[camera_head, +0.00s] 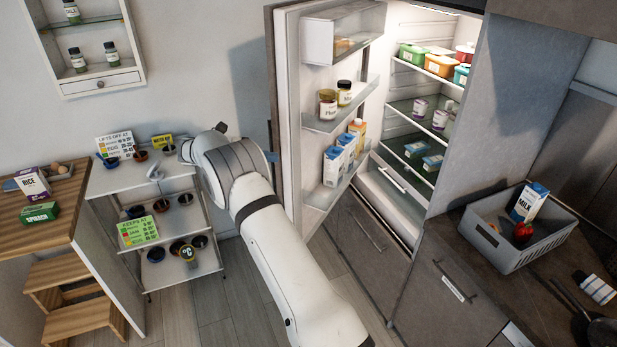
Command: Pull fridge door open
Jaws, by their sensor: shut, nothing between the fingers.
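The fridge door (290,110) stands wide open in the middle of the view, swung out to the left of the fridge (405,125). Its inner side faces me, with jars and cartons on its racks. A dark vertical strip, perhaps the handle, shows at the door's left edge. My white arm rises from the bottom centre and bends left in front of the wall, beside the door's left edge. I cannot make out my gripper; the arm's own links seem to hide it. Whether the arm touches the door cannot be told.
A white plant rack (140,182) with small pots and signs stands left of my arm. A wooden counter (50,205) and step stool (65,290) are at far left. A grey basket (520,250) with a milk carton sits on the dark counter at right. Floor shows between rack and fridge.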

